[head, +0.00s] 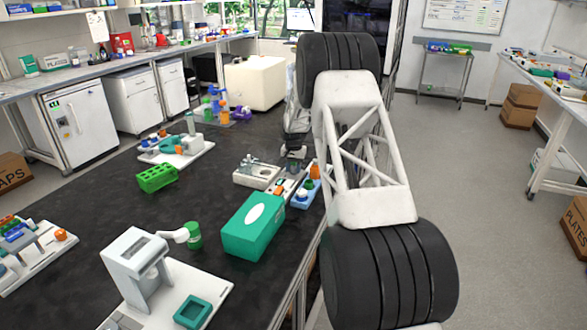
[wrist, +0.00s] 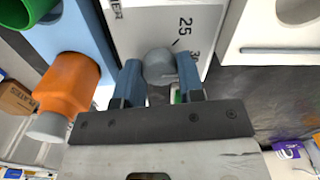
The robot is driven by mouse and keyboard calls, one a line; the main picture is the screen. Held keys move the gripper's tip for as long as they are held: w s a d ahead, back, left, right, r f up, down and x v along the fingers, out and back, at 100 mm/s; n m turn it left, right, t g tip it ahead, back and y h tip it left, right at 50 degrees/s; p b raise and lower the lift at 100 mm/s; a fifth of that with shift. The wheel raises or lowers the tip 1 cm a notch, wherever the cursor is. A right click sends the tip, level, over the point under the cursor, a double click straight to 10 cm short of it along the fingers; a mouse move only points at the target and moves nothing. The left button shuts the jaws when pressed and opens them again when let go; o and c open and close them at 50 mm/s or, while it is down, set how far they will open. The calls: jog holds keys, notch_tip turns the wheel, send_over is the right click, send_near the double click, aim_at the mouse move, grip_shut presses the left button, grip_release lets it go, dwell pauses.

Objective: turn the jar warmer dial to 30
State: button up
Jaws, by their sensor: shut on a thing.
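The right finger partly covers the scale, and I cannot tell which mark the dial points at. In the head view, my gripper (head: 295,154) is small and dark over the jar warmer, which is largely hidden there.
Left of the jar warmer in the wrist view, an orange bottle (wrist: 66,88) is close to my gripper, by a light blue holder (wrist: 85,35). A white device (wrist: 262,65) is at the right. In the head view, a green box (head: 252,228) stands nearby.

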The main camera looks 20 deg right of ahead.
aim_at(293, 168)
dwell(0.3)
jog(key=o, duration=0.9)
jog(key=shift+r, duration=0.1)
jog(key=shift+r, duration=3.8)
jog(key=shift+r, duration=0.1)
